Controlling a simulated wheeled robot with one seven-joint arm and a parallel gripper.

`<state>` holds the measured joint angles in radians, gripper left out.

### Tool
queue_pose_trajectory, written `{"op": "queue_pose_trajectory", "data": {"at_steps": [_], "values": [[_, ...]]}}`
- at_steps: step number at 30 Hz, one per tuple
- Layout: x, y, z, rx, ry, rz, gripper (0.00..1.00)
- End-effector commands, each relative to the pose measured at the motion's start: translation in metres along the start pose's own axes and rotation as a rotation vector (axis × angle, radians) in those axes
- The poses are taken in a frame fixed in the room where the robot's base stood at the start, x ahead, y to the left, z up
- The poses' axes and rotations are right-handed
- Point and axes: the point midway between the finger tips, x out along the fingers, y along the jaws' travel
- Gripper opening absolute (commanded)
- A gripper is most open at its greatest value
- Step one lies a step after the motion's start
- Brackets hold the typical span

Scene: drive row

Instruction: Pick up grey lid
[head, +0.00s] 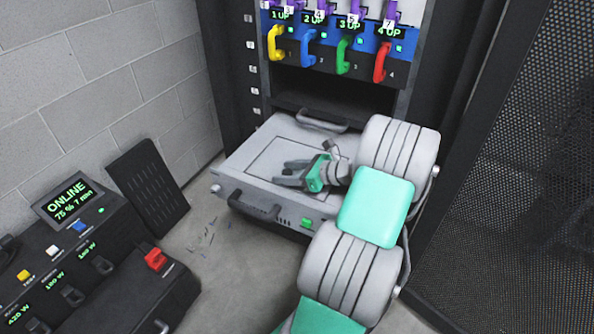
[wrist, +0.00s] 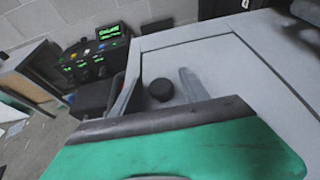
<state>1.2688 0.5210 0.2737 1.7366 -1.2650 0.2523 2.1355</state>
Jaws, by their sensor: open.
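The grey lid (head: 276,156) is a flat panel set in the top of the grey pulled-out unit (head: 240,158). In the wrist view the lid (wrist: 216,72) has a dark seam around it and a short round black knob (wrist: 160,90) on it. My gripper (head: 287,173) is over the lid's near part in the head view. In the wrist view my gripper (wrist: 157,88) is open, with one finger on each side of the knob. I cannot tell whether the fingers touch the knob. The green gripper body hides part of the lid.
A rack (head: 340,50) with yellow, blue, green and red handles stands behind the unit. A black console (head: 95,265) with a lit ONLINE screen is at the left. A dark perforated panel (head: 520,150) rises at the right. Small scraps (head: 210,235) lie on the floor.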

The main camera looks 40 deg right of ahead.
Motion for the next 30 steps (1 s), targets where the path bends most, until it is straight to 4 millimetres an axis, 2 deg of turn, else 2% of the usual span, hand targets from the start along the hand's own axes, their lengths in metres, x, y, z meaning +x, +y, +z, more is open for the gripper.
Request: {"op": "queue_pose_trajectory", "data": {"at_steps": [5,24,30], "values": [[0.0000,-0.0004,0.0008,-0.001,0.000,-0.001,0.53],[0.0001,0.0000,0.0006,-0.001,0.001,0.000,0.02],[0.0001,0.0001,0.0006,-0.002,0.001,0.000,0.00]]}}
